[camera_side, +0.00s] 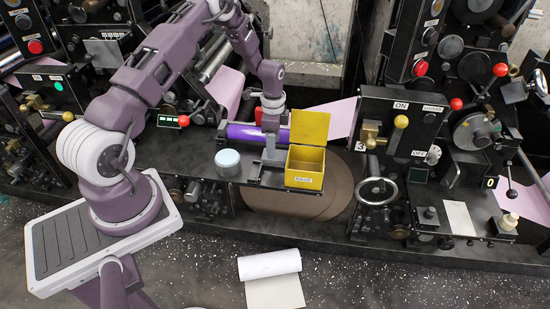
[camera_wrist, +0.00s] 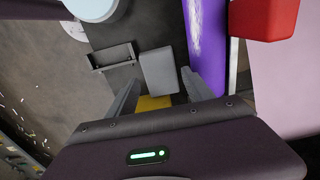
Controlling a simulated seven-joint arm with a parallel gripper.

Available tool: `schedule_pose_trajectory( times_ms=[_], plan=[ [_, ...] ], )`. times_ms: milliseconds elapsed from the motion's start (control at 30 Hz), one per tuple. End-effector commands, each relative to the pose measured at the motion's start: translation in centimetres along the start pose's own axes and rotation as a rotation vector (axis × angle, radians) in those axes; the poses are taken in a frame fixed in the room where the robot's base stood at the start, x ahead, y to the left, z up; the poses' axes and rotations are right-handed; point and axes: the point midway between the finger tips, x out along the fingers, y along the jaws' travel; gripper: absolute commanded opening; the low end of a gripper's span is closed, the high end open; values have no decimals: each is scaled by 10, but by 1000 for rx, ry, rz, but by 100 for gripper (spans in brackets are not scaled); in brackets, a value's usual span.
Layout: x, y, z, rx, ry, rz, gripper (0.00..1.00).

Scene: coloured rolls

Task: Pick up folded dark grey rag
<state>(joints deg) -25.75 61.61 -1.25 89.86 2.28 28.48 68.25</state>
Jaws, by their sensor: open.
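A folded grey cloth-like pad (camera_wrist: 160,70), which looks like the rag, lies flat on a dark shelf in the wrist view. It appears mid grey, and its near end lies close to the fingertips. My gripper (camera_wrist: 161,79) is open, its two fingers spread either side of the pad's near end. I see no contact. In the side view my gripper (camera_side: 270,155) points down over the shelf, between a lidded tin and a yellow box. The rag cannot be told clearly from the fingers there.
The yellow box (camera_side: 304,181) with raised lid stands just right of my gripper. The tin (camera_side: 228,168) with pale blue lid stands left. A purple roll (camera_side: 243,133) lies behind. A small dark open frame (camera_wrist: 112,57) and a red block (camera_wrist: 265,18) show in the wrist view.

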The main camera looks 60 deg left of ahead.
Motion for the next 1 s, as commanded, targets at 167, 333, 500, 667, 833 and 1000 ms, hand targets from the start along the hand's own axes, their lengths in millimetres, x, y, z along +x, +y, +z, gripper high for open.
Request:
schedule_pose_trajectory(
  times_ms=[167, 333, 500, 667, 833, 1000],
  plan=[
    [33, 1, -2, 0, -2, 2, 60],
    [39, 0, -2, -1, 0, 0, 60],
    [38, 0, -2, -1, 0, 0, 46],
    [38, 0, -2, -1, 0, 1, 15],
    [38, 0, -2, -2, 0, 1, 15],
    [30, 0, -2, -1, 0, 0, 15]
  ],
)
